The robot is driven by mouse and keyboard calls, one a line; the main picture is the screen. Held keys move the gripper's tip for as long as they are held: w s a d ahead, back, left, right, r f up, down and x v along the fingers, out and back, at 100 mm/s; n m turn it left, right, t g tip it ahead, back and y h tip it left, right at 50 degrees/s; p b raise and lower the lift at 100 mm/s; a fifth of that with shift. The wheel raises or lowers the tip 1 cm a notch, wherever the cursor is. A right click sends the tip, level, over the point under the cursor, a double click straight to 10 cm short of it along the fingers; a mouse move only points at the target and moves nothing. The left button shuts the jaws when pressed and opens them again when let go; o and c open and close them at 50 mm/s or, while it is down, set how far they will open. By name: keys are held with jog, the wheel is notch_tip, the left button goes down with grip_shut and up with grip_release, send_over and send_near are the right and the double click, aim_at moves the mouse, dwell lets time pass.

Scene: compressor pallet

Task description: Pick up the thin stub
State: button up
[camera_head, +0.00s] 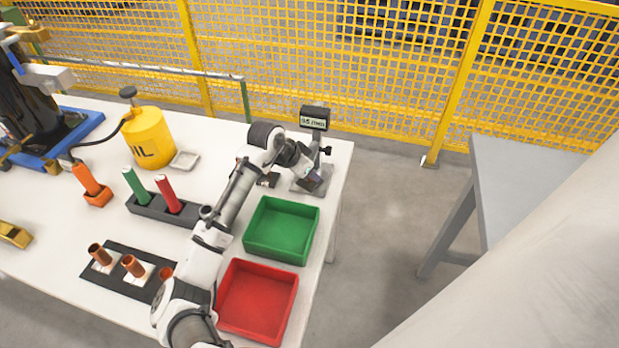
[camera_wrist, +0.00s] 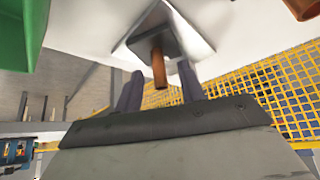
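A copper-brown stub (camera_wrist: 159,70) shows in the wrist view, standing out from a dark grey block with a pale surface around it. The two dark fingers of my gripper (camera_wrist: 161,74) are apart, one on each side of the stub, with gaps visible. In the head view my gripper (camera_head: 309,172) is low at the gauge (camera_head: 315,118) with a lit display, and the stub there is hard to make out. Several copper stubs (camera_head: 133,265) stand on a black mat (camera_head: 122,284) at the front left. I cannot tell by sight which stub is the thin one.
A green tray (camera_head: 281,230) and a red tray (camera_head: 258,301) lie beside my arm. A dark holder (camera_head: 147,207) with green and red handles, a yellow oil can (camera_head: 148,138) and an orange tool (camera_head: 87,179) stand left. A yellow fence (camera_head: 400,70) runs behind the table.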

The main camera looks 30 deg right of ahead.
jog(key=shift+c, duration=0.3)
grip_shut()
jog(key=shift+a+r, duration=0.1)
jog(key=s+a+r+b, duration=0.1)
jog(key=a+r, duration=0.3)
jog(key=a, duration=0.3)
jog(key=s+a+r+b, duration=0.1)
jog(key=a+r+b, duration=0.1)
jog(key=a+r, duration=0.2)
jog(key=a, duration=0.2)
jog(key=shift+a, duration=0.35)
